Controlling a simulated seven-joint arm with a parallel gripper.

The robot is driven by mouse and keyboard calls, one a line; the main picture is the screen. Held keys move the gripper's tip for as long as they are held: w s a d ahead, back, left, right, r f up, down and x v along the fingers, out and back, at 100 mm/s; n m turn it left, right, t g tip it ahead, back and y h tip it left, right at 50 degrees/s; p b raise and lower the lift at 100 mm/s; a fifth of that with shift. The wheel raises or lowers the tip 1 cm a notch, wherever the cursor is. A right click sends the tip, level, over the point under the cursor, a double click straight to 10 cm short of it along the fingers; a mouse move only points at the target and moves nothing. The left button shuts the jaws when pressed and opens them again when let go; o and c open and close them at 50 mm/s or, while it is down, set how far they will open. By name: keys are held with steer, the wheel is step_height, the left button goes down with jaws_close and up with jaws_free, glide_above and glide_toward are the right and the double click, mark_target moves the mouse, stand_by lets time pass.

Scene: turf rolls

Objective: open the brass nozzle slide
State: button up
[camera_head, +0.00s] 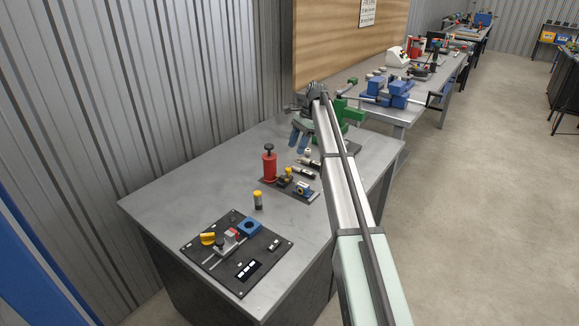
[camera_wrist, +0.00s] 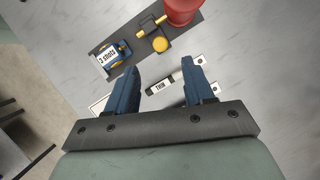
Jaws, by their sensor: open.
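My gripper (camera_head: 299,142) is open above the far part of the grey bench. In the wrist view, its two blue fingers (camera_wrist: 159,78) stand wide apart with nothing held between them. Beyond them, a brass-yellow fitting (camera_wrist: 156,33) lies on a dark mat, between a red cylinder (camera_wrist: 182,10) and a blue labelled block (camera_wrist: 112,55). The same brass-yellow fitting (camera_head: 286,175) shows in the head view. The near black board carries a grey and red sliding piece (camera_head: 226,240) on rails. I cannot tell which part is the brass nozzle slide or whether it is open.
Dark tubes lie near my gripper, one labelled THIN (camera_wrist: 160,87). The bench's left side (camera_head: 165,197) is clear.

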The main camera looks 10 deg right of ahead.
mark_target(288, 168)
steer(key=x, duration=0.9)
steer(key=shift+f, duration=0.15)
jaws_close()
stand_by(0.5)
